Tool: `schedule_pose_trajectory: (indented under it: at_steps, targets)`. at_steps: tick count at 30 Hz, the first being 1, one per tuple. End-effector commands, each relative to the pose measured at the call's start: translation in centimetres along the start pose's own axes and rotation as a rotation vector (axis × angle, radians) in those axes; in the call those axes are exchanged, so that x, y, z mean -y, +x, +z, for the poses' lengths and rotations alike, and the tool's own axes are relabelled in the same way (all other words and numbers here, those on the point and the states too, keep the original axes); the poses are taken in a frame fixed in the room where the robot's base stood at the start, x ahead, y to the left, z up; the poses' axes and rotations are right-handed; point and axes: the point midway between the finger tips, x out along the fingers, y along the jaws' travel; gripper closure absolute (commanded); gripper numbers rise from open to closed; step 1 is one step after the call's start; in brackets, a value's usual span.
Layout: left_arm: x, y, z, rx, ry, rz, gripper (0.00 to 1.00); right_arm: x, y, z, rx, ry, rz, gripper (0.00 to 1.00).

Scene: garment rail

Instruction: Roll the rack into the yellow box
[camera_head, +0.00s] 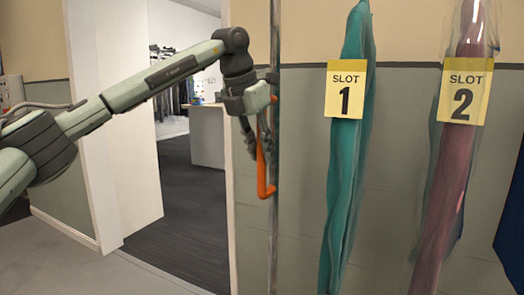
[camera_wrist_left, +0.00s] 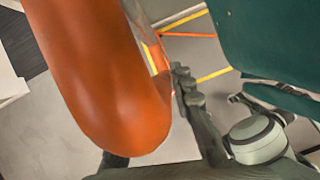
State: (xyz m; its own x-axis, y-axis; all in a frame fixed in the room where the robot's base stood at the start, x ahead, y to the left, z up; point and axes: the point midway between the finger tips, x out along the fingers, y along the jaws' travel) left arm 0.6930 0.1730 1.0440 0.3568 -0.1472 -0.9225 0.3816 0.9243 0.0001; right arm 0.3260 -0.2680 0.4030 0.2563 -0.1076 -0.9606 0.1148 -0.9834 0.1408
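The rack shows as a slim metal upright (camera_head: 273,235) with an orange handle (camera_head: 265,175) on its left side. My left gripper (camera_head: 255,138) is at the upper part of this handle. In the left wrist view the handle (camera_wrist_left: 105,75) fills the left half, close to the camera. One dark finger is right of it, and the other is mostly hidden behind it. I cannot tell whether they press on it. Yellow floor lines (camera_wrist_left: 215,75) show beyond the handle, perhaps part of the yellow box. My right gripper is out of view.
A teal garment (camera_head: 345,190) hangs behind a SLOT 1 tag (camera_head: 346,90), a mauve one (camera_head: 440,200) behind SLOT 2 (camera_head: 463,92). An open doorway (camera_head: 190,200) lies left of the rack. A dark blue object (camera_head: 511,225) stands at the right edge.

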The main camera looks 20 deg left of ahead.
Motion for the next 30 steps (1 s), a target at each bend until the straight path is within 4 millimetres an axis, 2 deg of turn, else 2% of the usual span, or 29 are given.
schedule_pose_trajectory:
  at_steps: [1,3,14,17,24,30]
  targets:
    - [0.0,0.0,0.0,0.0,-0.001,0.0,0.68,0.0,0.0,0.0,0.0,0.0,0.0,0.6]
    - [0.0,0.0,0.0,-0.001,0.0,0.0,0.61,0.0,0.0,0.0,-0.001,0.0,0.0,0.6]
    - [0.1,-0.5,0.0,-0.001,0.0,-0.001,0.61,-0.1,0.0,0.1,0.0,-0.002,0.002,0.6]
    - [0.1,-1.8,0.0,-0.001,0.001,0.0,0.61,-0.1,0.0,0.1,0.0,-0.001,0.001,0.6]
    - [0.1,-6.9,0.0,0.001,0.0,-0.001,0.61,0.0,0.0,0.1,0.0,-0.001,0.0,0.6]
    - [0.0,-10.4,0.0,0.0,0.0,0.0,0.61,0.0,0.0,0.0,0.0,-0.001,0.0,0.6]
